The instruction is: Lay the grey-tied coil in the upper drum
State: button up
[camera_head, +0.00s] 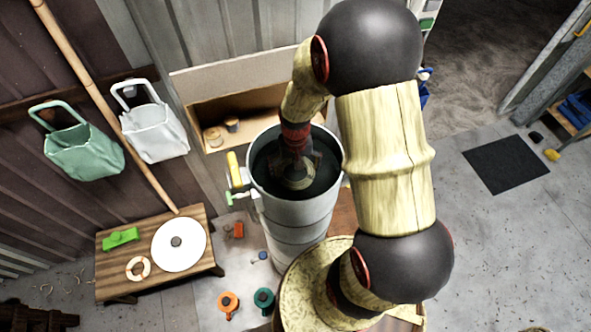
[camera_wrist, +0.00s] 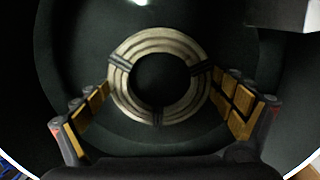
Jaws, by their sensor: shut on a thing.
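A tall grey metal drum (camera_head: 300,222) stands at the centre of the head view, open at the top, with a dark inside. My gripper (camera_head: 298,174) reaches down through its mouth and is shut on a pale coil (camera_head: 300,184). In the wrist view the coil (camera_wrist: 157,45) is a flat ring with dark grey ties, held between the two yellow-padded fingers. The dark, round drum interior (camera_wrist: 75,95) lies around and beyond it. I cannot tell whether the coil touches the drum's floor.
A low wooden table (camera_head: 187,268) at left holds a white disc (camera_head: 180,243), an orange-tied ring (camera_head: 130,274) and a green block (camera_head: 120,238). A yellow-handled fitting (camera_head: 234,168) projects from the drum's left side. Orange (camera_head: 229,302) and teal (camera_head: 264,298) items sit in front.

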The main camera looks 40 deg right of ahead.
jog(key=shift+f, duration=0.35)
jog(key=o, duration=1)
jog(key=shift+r, duration=0.55)
notch_tip(320, 180, up, 12)
jog(key=s+a+r+n+t, duration=0.1)
jog(key=s+a+r+t, duration=0.1)
jog(key=s+a+r, duration=0.2)
jog(key=s+a+r+n+t, duration=0.1)
jog(key=s+a+r, duration=0.3)
jog(key=r, duration=0.5)
jog(key=s+a+r+n+t, duration=0.2)
jog(key=s+a+r+n, duration=0.1)
jog(key=r, duration=0.3)
jog(key=shift+s+a+r+t, duration=0.3)
jog(key=shift+s+a, duration=0.25)
jog(key=shift+s, duration=0.1)
